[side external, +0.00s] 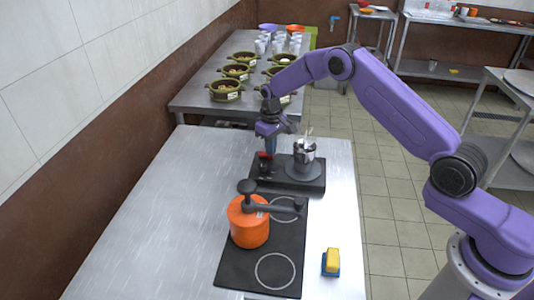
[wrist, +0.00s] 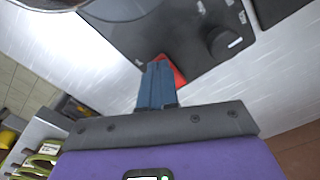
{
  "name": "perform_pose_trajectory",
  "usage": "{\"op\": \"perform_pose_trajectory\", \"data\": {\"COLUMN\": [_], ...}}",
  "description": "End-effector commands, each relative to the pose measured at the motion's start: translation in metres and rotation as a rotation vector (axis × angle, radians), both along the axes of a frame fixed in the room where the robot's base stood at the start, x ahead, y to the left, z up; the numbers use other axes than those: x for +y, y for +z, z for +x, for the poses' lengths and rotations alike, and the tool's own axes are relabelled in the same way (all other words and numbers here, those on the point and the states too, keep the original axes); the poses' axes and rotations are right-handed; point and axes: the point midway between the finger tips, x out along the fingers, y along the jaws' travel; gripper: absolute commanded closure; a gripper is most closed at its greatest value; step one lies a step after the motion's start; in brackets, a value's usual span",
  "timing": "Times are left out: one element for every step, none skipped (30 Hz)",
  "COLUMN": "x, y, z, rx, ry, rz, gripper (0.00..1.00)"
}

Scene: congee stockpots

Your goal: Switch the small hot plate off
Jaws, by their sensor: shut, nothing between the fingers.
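The small hot plate (side external: 312,186) is a black slab at the far end of the near steel table, and its dark body fills the upper middle of the wrist view (wrist: 150,32). A small metal pot (side external: 304,151) stands on its round burner. A red switch (side external: 264,155) is at the plate's far left edge; in the wrist view the red part (wrist: 178,72) is partly hidden behind my fingers. A black knob with a white mark (wrist: 224,42) sits beside it. My gripper (side external: 270,152) is shut and empty, blue fingertips at the red switch; I cannot tell if they touch.
A yellow and blue sponge (side external: 331,262) lies at right. Green bowls (side external: 225,90) stand on the far table. The near table's left side is clear.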

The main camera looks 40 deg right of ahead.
Motion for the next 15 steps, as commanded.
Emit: {"op": "perform_pose_trajectory", "data": {"x": [0.003, 0.003, 0.003, 0.003, 0.003, 0.003, 0.003, 0.003, 0.003, 0.003, 0.003, 0.003, 0.003, 0.003, 0.003], "y": [-0.008, -0.008, -0.008, -0.008, -0.008, -0.008, -0.008, -0.007, -0.006, -0.005, -0.003, 0.000, 0.002, 0.004, 0.008], "z": [-0.003, -0.003, -0.003, -0.003, -0.003, -0.003, -0.003, -0.003, -0.003, -0.003, -0.003, -0.003, -0.003, -0.003, -0.003], "rx": [0.008, 0.008, 0.008, 0.008, 0.008, 0.008, 0.008, 0.008, 0.008, 0.007, 0.007, 0.007, 0.007, 0.008, 0.007], "ry": [0.004, 0.004, 0.004, 0.004, 0.004, 0.004, 0.004, 0.004, 0.004, 0.004, 0.004, 0.004, 0.004, 0.004, 0.004], "rz": [0.001, 0.001, 0.001, 0.001, 0.001, 0.001, 0.001, 0.001, 0.001, 0.001, 0.001, 0.001, 0.001, 0.001, 0.001], "gripper": [1.00, 1.00, 1.00, 1.00, 1.00, 1.00, 1.00, 1.00, 1.00, 1.00, 1.00, 1.00, 1.00, 1.00, 1.00]}}
